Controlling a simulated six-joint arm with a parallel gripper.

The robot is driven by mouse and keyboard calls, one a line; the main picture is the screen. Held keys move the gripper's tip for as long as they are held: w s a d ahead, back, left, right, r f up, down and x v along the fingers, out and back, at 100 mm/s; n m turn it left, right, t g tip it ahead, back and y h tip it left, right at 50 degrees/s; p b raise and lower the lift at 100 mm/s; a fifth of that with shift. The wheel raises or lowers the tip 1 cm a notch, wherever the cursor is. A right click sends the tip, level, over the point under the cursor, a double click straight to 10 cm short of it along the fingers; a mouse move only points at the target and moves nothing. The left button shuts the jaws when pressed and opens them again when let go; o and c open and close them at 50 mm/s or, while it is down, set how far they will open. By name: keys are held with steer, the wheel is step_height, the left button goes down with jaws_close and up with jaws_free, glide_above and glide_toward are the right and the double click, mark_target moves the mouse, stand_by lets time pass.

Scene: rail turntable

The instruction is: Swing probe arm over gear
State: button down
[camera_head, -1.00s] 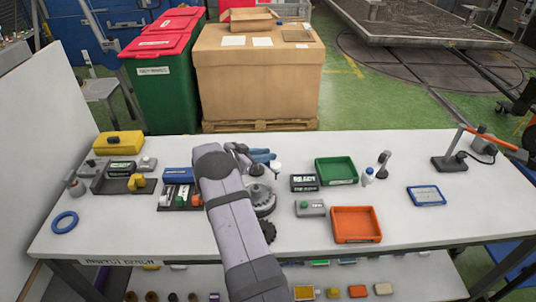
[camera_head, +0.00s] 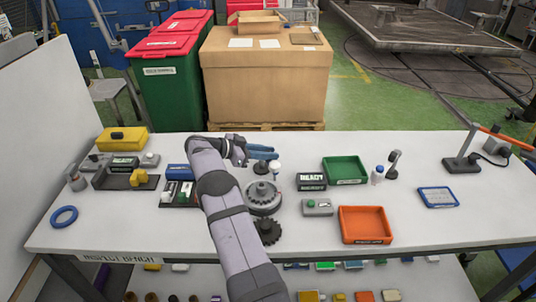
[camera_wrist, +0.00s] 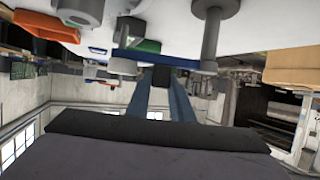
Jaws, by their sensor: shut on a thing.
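The grey gear (camera_head: 262,194) sits on a round base in the middle of the bench, its teeth and centre boss visible. A small pale-topped post (camera_head: 275,170) stands at its far right edge. My gripper (camera_head: 263,153), with blue fingers, is level above the far side of the gear, beside this post. In the wrist view my gripper (camera_wrist: 160,82) is shut on a thin blue bar, seemingly the probe arm (camera_wrist: 140,55), which runs crosswise at the fingertips. A grey post (camera_wrist: 211,40) shows beside it. The exact grip is hard to see.
A dark gear (camera_head: 268,231) lies in front of the turntable, close to my arm. A READY display (camera_head: 311,181), a grey button box (camera_head: 317,207), an orange tray (camera_head: 365,226) and a green tray (camera_head: 345,169) stand to the right.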

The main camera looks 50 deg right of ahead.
steer(key=shift+d+r, duration=0.1)
steer(key=shift+r, duration=0.1)
steer(key=c, duration=1.8)
jaws_free()
steer(key=shift+c, duration=0.2)
steer(key=shift+f, duration=0.1)
steer(key=b+v, duration=0.2)
steer(key=v, duration=0.5)
steer(key=shift+b, duration=0.35)
steer(key=shift+c, duration=0.3)
